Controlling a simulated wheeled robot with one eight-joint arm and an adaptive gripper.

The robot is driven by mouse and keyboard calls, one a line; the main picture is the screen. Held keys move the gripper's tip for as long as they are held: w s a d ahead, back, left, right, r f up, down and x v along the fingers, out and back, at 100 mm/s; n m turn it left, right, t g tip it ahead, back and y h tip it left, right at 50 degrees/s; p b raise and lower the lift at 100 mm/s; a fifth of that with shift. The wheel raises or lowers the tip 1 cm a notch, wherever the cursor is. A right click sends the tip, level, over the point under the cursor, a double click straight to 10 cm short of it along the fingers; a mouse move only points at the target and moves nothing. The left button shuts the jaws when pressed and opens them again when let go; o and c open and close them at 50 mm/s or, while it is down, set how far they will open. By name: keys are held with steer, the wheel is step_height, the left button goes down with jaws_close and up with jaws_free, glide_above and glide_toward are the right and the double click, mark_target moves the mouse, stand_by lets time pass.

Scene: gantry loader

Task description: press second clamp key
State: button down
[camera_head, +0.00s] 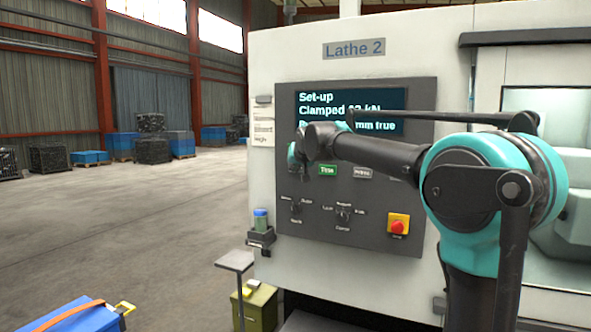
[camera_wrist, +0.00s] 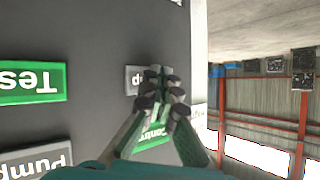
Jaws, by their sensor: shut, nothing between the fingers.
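The dark control panel (camera_head: 355,230) of the lathe faces me, its lower edge tilted slightly. My gripper (camera_head: 296,158) is close in front of its left side, fingers shut with nothing between them. A green key reading "Control" (camera_wrist: 152,140) is partly hidden behind the fingers. The screen (camera_head: 385,100) reads "Set-up" and "Clamped", the figure partly covered by my arm.
Lower on the panel are two rotary switches and a red emergency button (camera_head: 398,226). A small stand (camera_head: 235,262) and a blue toolbox (camera_head: 78,316) are on the left. The floor (camera_head: 130,220) behind is open.

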steer(key=shift+s, duration=0.1)
stand_by(0.5)
steer(key=shift+s+a, duration=0.2)
steer(key=shift+s, duration=0.35)
steer(key=s, duration=0.1)
steer(key=s+a, duration=0.1)
steer(key=s, duration=0.2)
steer(key=shift+s+a, duration=0.35)
steer(key=shift+s, duration=0.05)
stand_by(0.5)
